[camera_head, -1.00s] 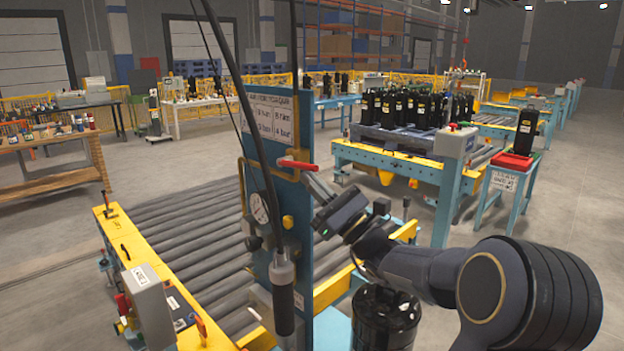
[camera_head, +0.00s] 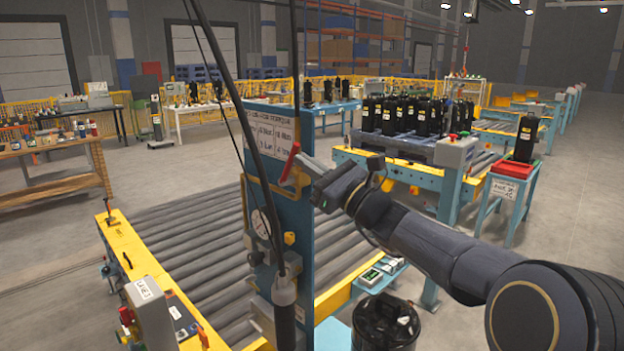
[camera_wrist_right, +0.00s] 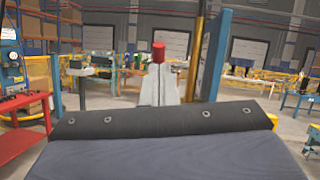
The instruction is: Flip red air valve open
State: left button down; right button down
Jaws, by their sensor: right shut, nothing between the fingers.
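The red air valve handle (camera_head: 290,161) is on the upper part of the blue panel post (camera_head: 294,225) in the head view. It stands steeply tilted, its upper end leaning right. My right gripper (camera_head: 306,168) is shut and empty, with its fingertips close beside the handle's right side; I cannot tell whether they touch. In the right wrist view the red handle end (camera_wrist_right: 159,52) shows just above the tips of the shut fingers (camera_wrist_right: 158,80). My left gripper is not in view.
A pressure gauge (camera_head: 261,222) and a hanging tool (camera_head: 284,305) on a black cable are on the panel's left. A roller conveyor (camera_head: 195,250) runs behind it. A black bin (camera_head: 386,325) stands below my right arm.

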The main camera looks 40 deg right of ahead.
aim_at(295, 146)
jog(key=shift+w+a+r+b, duration=0.1)
jog(key=shift+w+r+b, duration=0.2)
jog(key=shift+w+r, duration=0.5)
jog(key=shift+w+a+r+b, duration=0.1)
jog(key=shift+w+r+b, duration=0.2)
jog(key=shift+w+r, duration=0.45)
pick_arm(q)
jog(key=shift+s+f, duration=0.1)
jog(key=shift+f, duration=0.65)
pick_arm(e)
jog(key=shift+w+f, duration=0.1)
jog(key=shift+w, duration=0.1)
